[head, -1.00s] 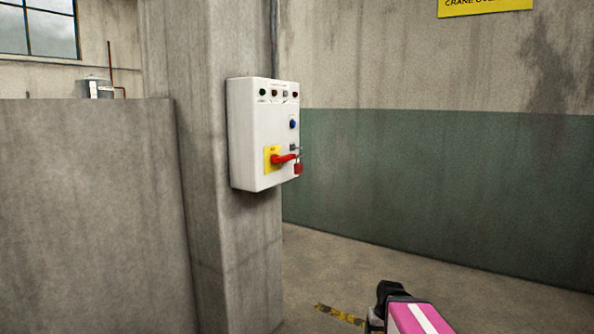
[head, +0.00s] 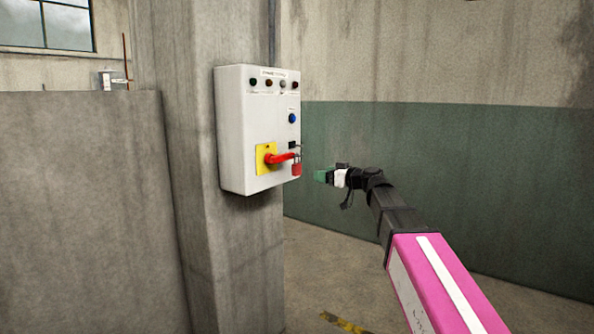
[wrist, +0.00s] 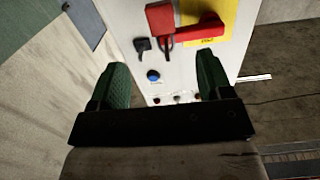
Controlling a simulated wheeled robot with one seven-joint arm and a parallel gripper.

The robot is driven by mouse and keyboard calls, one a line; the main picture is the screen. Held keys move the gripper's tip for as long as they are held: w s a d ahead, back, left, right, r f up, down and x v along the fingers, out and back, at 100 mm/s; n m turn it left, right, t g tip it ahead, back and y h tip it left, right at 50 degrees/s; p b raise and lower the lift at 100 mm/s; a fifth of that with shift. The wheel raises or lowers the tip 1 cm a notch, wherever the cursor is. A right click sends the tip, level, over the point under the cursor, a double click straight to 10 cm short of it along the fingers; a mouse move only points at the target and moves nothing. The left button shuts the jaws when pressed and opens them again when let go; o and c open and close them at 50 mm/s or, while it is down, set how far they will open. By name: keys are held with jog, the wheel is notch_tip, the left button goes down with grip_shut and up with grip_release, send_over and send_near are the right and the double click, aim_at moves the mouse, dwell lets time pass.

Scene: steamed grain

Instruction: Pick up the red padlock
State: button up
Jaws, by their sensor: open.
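The red padlock (head: 297,168) hangs at the right side of the white control box, by the end of the red handle (head: 280,158). In the wrist view the padlock (wrist: 160,18) shows near the top edge, with its dark shackle below it and the red handle (wrist: 202,30) to its right. My gripper (head: 318,176) is to the right of the padlock in the head view, apart from it. In the wrist view its two green fingers (wrist: 161,72) are spread with nothing between them, and the padlock appears beyond the fingertips.
The white control box (head: 240,130) is mounted on a concrete pillar (head: 190,230). It carries a yellow plate (head: 262,150), a blue button (head: 292,118) and several small lamps. A low concrete wall (head: 80,210) stands at left.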

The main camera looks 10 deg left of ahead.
aim_at(299, 164)
jog(key=x, duration=0.3)
jog(key=r+x, duration=0.1)
jog(key=x, duration=0.3)
jog(key=r+x, duration=0.1)
jog(key=x, duration=0.3)
jog(key=shift+a+r, duration=0.15)
jog(key=shift+a, duration=0.1)
jog(key=shift+c, duration=0.3)
jog(key=c, duration=1)
